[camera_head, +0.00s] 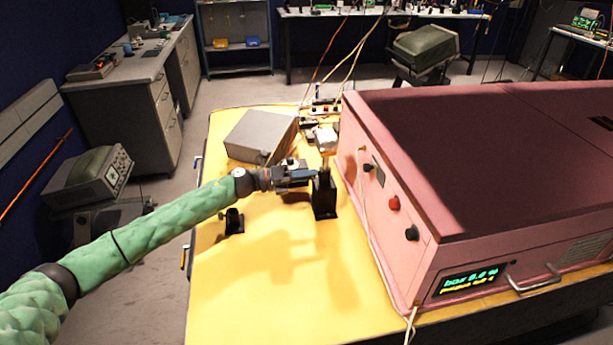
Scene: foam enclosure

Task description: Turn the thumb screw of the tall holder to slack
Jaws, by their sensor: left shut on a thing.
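The tall holder (324,200) is a black upright post on the yellow table, left of the pink cabinet. My left arm reaches in from the left, and my left gripper (304,178) is at the upper left side of the tall holder. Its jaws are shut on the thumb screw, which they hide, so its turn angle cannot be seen. A pale block-like part (325,136) shows just above and behind the tall holder. My right gripper is not in view.
A short black holder (233,222) stands left of the tall one, below my arm. A grey metal box (259,136) lies behind my gripper. The pink cabinet (390,215), with knobs and a display, bounds the right. The yellow table (290,310) is clear in front.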

